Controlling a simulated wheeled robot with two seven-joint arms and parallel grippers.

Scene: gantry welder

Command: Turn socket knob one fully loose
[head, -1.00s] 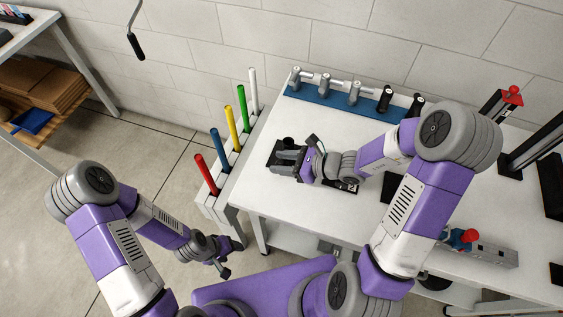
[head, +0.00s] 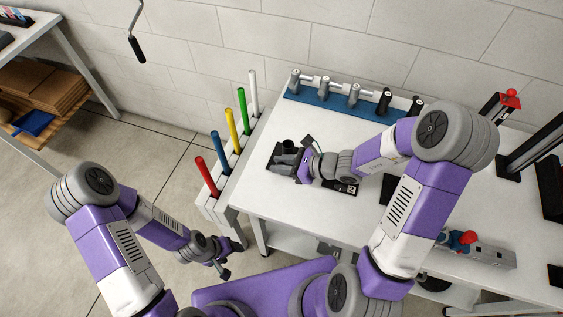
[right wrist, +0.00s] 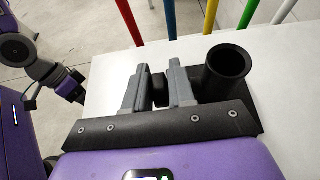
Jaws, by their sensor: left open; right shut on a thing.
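My right gripper (head: 277,162) is at a black socket (head: 289,146) on the white table. In the right wrist view, its two grey fingers (right wrist: 160,88) are shut on a small dark knob (right wrist: 159,91) beside the open black tube of the socket (right wrist: 228,68). The fingers hide most of the knob, so I cannot tell how loose it is. My left gripper (head: 224,258) is open and empty, low beside the table's left front edge.
A rack with red (head: 206,175), blue, yellow, green and white rods stands left of the table (head: 262,205). A blue strip (head: 330,105) with several torch-like tools lies at the back. A plate marked 2 (head: 347,190) lies under my right wrist.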

